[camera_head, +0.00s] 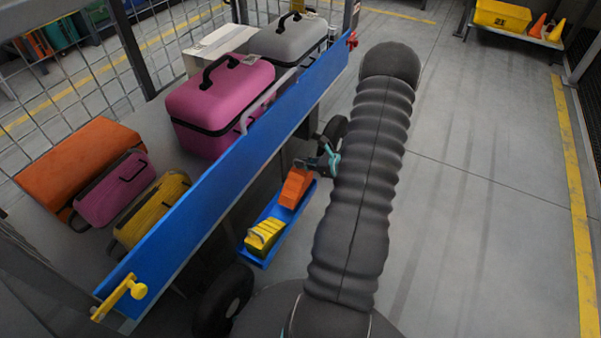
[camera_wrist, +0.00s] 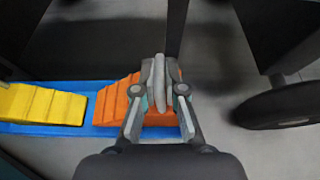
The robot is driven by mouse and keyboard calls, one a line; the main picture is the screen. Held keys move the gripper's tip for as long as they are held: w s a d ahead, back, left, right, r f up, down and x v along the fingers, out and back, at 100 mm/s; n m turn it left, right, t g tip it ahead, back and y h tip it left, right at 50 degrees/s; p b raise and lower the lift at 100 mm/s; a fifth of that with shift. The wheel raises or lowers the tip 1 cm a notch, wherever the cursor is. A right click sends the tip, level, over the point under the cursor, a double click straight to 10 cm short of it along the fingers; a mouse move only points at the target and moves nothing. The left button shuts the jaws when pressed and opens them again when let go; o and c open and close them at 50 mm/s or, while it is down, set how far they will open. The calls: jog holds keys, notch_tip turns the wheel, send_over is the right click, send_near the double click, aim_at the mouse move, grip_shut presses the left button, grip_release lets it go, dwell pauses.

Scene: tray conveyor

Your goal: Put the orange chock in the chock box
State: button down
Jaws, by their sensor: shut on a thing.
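The orange chock (camera_head: 295,187) is at the far end of the low blue chock box (camera_head: 283,228), and it also shows in the wrist view (camera_wrist: 114,96). My gripper (camera_head: 318,163) is shut on the grey handle at the chock's top, with its fingers on both sides in the wrist view (camera_wrist: 159,97). The chock covers part of the box. I cannot tell whether it rests on the box floor or hangs slightly above. A yellow chock (camera_head: 262,236) lies in the near end of the box, left of the orange one in the wrist view (camera_wrist: 42,104).
A cart with a blue side panel (camera_head: 215,175) stands over the box, loaded with a pink case (camera_head: 220,105), a grey case (camera_head: 287,42) and several bags. Its black wheels (camera_head: 222,302) flank the box. The floor to the right (camera_head: 480,200) is clear.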

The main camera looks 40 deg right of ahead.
aim_at(304, 172)
jog(key=shift+w+a+f, duration=0.2)
jog(key=shift+w+a, duration=0.05)
jog(key=shift+w, duration=0.05)
jog(key=shift+f, duration=2.05)
jog(key=c, duration=1.2)
grip_release()
jog(key=shift+c, duration=0.2)
jog(key=v, duration=1.2)
